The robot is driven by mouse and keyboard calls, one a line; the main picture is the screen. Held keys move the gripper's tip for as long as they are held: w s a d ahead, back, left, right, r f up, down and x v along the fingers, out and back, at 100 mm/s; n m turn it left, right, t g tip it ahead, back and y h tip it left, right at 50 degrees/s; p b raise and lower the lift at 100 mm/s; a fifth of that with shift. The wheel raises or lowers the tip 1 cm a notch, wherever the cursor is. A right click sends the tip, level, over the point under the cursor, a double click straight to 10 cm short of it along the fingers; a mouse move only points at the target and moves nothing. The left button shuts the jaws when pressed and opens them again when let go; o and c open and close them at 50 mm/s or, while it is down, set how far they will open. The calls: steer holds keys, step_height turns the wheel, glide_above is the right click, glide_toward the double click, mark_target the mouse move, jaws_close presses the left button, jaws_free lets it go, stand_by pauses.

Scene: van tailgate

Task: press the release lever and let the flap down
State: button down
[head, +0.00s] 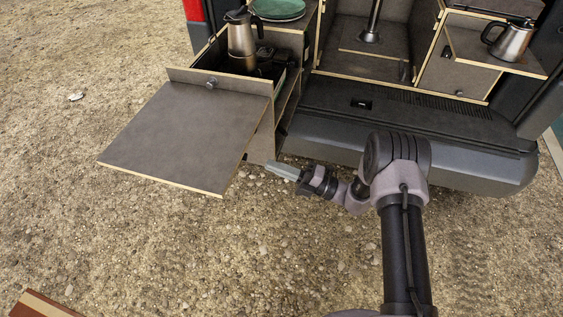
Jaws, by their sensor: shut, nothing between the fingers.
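A grey flap (183,137) with pale wood edges sticks out from the pull-out unit on the left and looks about level. A small round metal knob or catch (211,83) sits on the unit's front board, just above the flap's rear edge. I cannot make out a separate release lever; the underside of the flap is hidden. My gripper (276,169) is shut and empty. It is to the right of the flap, near the lower end of the unit's side panel, and points left. It appears apart from the flap.
The pull-out unit holds a metal coffee pot (241,36) on a stove. Green plates (277,9) lie behind it. The van's dark bumper (470,164) is behind my arm. A kettle (511,42) stands on the right shelf. Open gravel lies in front; a wooden corner (42,304) shows bottom left.

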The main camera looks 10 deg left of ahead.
mark_target(245, 156)
steer(key=x, duration=0.9)
steer(key=shift+s+p, duration=0.1)
steer(key=shift+p, duration=0.25)
